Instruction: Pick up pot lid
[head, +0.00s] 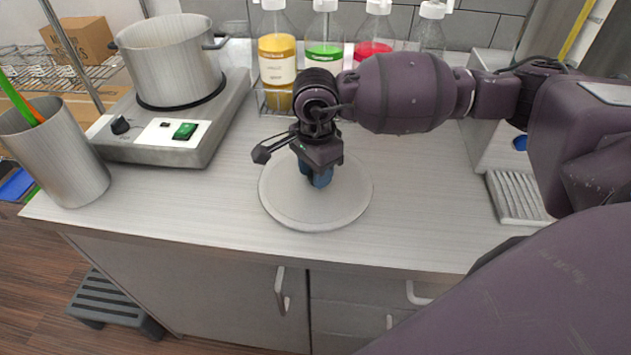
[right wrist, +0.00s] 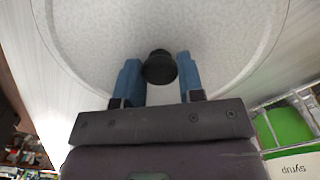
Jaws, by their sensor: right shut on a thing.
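The pot lid (head: 346,204) is a pale grey round disc at the middle of the counter, near its front edge. It looks flat and level; I cannot tell whether it touches the counter. My right gripper (head: 316,176) points down over the lid's middle and hides its knob in the head view. In the right wrist view, the black knob (right wrist: 159,67) stands between the two blue fingers, and the lid's surface (right wrist: 170,22) fills the space beyond. The right gripper is shut on the lid by this knob. The pot (head: 175,62) stands open on the hot plate. My left gripper is not in view.
The hot plate (head: 190,135) stands at the left, with a metal cup (head: 60,155) of coloured sticks beside it. Syrup bottles (head: 278,62) stand in a rack behind my gripper. A machine with a drip tray (head: 516,198) is at the right. The counter around the lid is clear.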

